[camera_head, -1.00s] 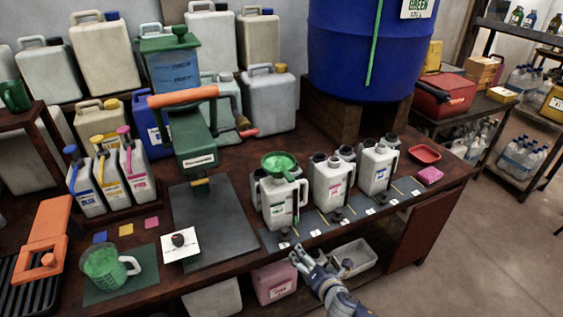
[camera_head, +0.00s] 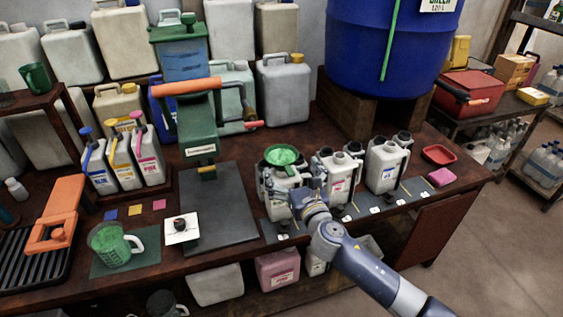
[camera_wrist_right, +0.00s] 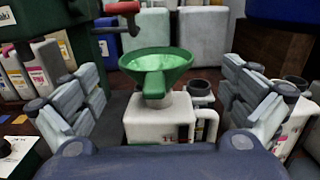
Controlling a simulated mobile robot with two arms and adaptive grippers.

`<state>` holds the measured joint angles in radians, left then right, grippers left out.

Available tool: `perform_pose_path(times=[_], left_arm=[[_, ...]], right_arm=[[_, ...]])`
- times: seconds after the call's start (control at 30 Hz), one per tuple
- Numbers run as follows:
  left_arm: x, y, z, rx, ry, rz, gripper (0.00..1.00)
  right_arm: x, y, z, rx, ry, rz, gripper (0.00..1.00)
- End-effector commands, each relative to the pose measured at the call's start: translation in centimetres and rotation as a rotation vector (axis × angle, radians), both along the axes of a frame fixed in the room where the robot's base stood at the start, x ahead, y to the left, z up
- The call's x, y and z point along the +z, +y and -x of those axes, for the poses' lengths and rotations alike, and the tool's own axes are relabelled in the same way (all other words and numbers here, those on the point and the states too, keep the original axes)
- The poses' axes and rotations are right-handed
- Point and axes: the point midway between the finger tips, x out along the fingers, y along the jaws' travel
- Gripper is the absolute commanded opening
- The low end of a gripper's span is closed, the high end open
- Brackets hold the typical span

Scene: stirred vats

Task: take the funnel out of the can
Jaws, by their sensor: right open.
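The green funnel (camera_head: 281,155) sits in the mouth of the leftmost white can (camera_head: 271,200) of the row at the table's front. The wrist view shows the funnel (camera_wrist_right: 157,66) upright, its handle toward me and its stem in the can's neck (camera_wrist_right: 157,128). My right gripper (camera_head: 300,195) is in front of the can and partly covers it. In the wrist view the right gripper (camera_wrist_right: 160,105) is open, a finger on each side of the can and funnel, apart from both. My left gripper is not in view.
Two more white cans (camera_head: 338,180) (camera_head: 385,166) stand close to the right. A green press (camera_head: 200,135) with an orange handle stands to the left. A green-filled jug (camera_head: 108,242) is at front left. A blue vat (camera_head: 375,45) stands behind. The dark plate (camera_head: 215,205) left of the can has free room.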

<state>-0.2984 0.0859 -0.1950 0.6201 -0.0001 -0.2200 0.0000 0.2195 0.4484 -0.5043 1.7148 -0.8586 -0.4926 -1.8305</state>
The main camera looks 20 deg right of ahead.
Motion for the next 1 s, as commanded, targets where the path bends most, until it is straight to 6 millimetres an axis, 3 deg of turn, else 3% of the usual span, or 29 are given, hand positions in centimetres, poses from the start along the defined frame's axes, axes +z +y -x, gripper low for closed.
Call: perform_pose_path(times=[0.33,0.67,0.83,1.0], left_arm=[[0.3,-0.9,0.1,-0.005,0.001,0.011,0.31],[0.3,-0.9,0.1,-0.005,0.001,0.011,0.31],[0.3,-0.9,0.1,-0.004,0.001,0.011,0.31],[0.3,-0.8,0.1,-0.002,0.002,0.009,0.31]], right_arm=[[0.1,0.6,-4.3,-0.001,-0.002,-0.002,1.00],[0.0,0.6,-4.8,-0.001,0.000,-0.002,1.00],[0.0,0.6,-4.8,-0.001,0.000,-0.002,0.64],[0.0,0.6,-4.8,0.000,0.000,-0.002,0.60]])
